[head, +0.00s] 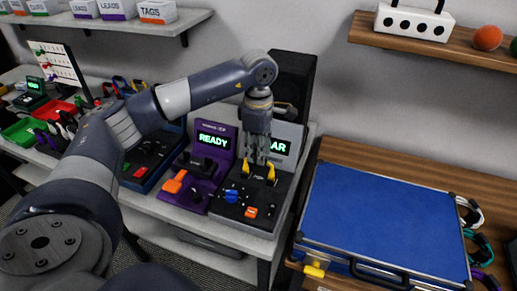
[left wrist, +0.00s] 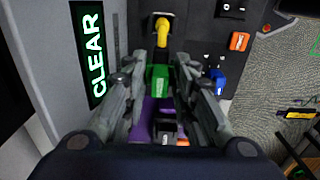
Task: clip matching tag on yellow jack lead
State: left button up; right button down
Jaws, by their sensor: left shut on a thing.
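A yellow jack plug (left wrist: 162,30) stands on the dark panel just beyond my fingertips in the left wrist view. In the head view two yellow pieces show, one on the right (head: 271,173) and one on the left (head: 246,167) of my fingertips. My left gripper (head: 258,158) points down over the panel of the grey tester (head: 271,219). In the left wrist view the gripper (left wrist: 174,62) is shut on a green piece (left wrist: 158,78), perhaps a tag. I cannot tell whether this piece touches the yellow lead. My right gripper is not in view.
The tester's screen (left wrist: 90,55) reads CLEAR. Its panel also bears a blue piece (head: 232,196) and an orange piece (head: 251,212). A purple tester (head: 197,187) reading READY stands to the left. A blue-topped case (head: 385,225) lies on the wooden table at right.

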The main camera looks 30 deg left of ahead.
pick_arm(q)
jog(key=shift+f+b, duration=0.45)
jog(key=shift+b, duration=0.05)
dwell(0.8)
jog(key=o, duration=0.8)
jog(key=shift+o, duration=0.7)
jog(key=o, duration=0.4)
jog(key=shift+o, duration=0.2)
jog(key=shift+r+p, duration=2.6)
jog(key=shift+r, duration=1.45)
